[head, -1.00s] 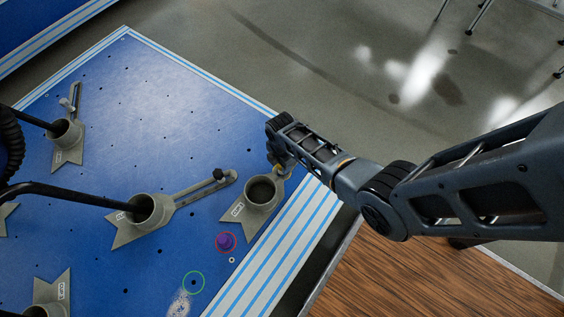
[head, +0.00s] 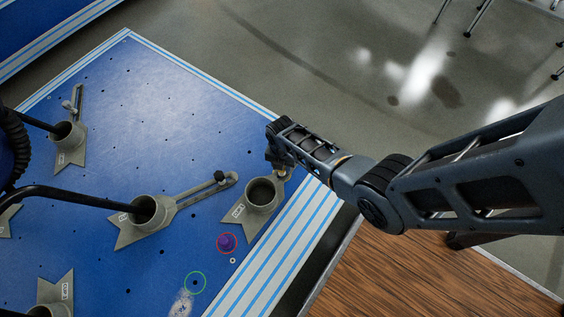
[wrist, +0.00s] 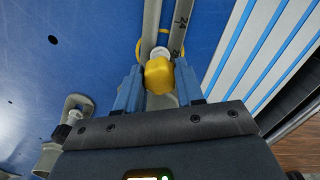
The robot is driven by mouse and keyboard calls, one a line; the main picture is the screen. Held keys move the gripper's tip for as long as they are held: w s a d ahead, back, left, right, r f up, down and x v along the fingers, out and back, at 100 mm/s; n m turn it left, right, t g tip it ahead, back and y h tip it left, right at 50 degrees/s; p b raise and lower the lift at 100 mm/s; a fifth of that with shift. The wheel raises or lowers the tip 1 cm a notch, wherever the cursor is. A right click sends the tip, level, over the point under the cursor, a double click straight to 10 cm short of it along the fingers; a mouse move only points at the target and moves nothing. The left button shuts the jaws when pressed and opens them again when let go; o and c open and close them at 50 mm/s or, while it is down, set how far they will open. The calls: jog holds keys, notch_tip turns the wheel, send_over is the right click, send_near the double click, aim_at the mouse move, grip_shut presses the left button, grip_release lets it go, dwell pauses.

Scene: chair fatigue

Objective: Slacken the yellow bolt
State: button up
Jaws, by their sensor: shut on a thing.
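The yellow bolt (wrist: 159,76) has a lobed knob head and sits in the middle of the wrist view, on a slotted grey bar (wrist: 150,25) marked with numbers. My gripper (wrist: 158,85) has its two blue fingers on either side of the knob and is shut on it. In the head view, my gripper (head: 276,160) is at the far end of the rightmost grey cup clamp (head: 262,193), near the table's right edge. The bolt is hidden there behind my gripper.
The blue table (head: 150,90) has several small holes. Another grey clamp (head: 145,210) with a slotted arm stands to the left, with a black tube (head: 70,194) in its cup. A purple knob (head: 226,243) in a red ring and a green ring (head: 195,282) lie nearer.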

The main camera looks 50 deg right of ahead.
dwell(0.3)
jog(key=n, duration=0.4)
jog(key=shift+p, duration=0.35)
jog(key=o, duration=1)
jog(key=shift+o, duration=0.2)
jog(key=m, duration=0.3)
jog(key=shift+m, duration=0.4)
